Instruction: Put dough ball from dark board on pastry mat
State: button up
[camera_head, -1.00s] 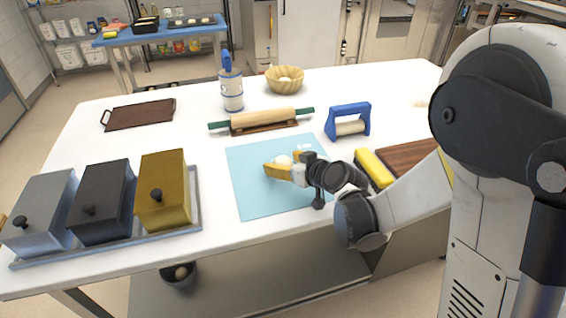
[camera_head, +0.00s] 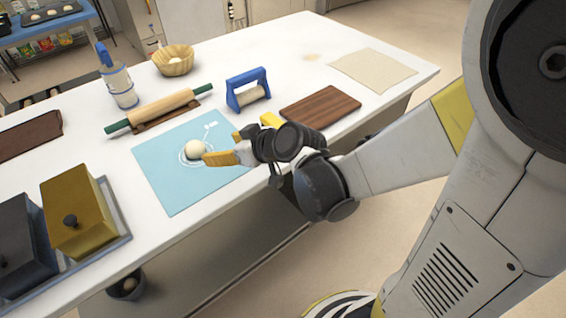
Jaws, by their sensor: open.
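A pale dough ball (camera_head: 195,149) rests on the light blue pastry mat (camera_head: 173,188), inside the printed circle near the mat's middle. My gripper (camera_head: 222,147) is open and empty, with its yellow fingers just right of the ball and apart from it. A dark brown wooden board (camera_head: 320,106) lies at the right on the white table, with nothing visible on it. Another dark board with handles (camera_head: 30,137) lies at the far left, partly cut off by the frame.
A rolling pin (camera_head: 160,106), a blue-handled tool (camera_head: 248,90), a wooden bowl (camera_head: 174,60) and a blue-white bottle (camera_head: 118,86) stand behind the mat. Lidded tins (camera_head: 78,218) stand at left. A beige sheet (camera_head: 373,70) lies at far right; the white table (camera_head: 280,45) is clear around it.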

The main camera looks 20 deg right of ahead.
jog(key=s+d+r+m+g+h, duration=0.1)
jog(key=s+d+r+m+h, duration=0.1)
jog(key=s+d, duration=0.3)
jog(key=s+d+r+m+g+h, duration=0.2)
jog(key=s+d, duration=0.4)
jog(key=s, duration=0.5)
jog(key=shift+s+r+m+h, duration=0.4)
jog(key=shift+m+h, duration=0.4)
jog(key=shift+h, duration=0.2)
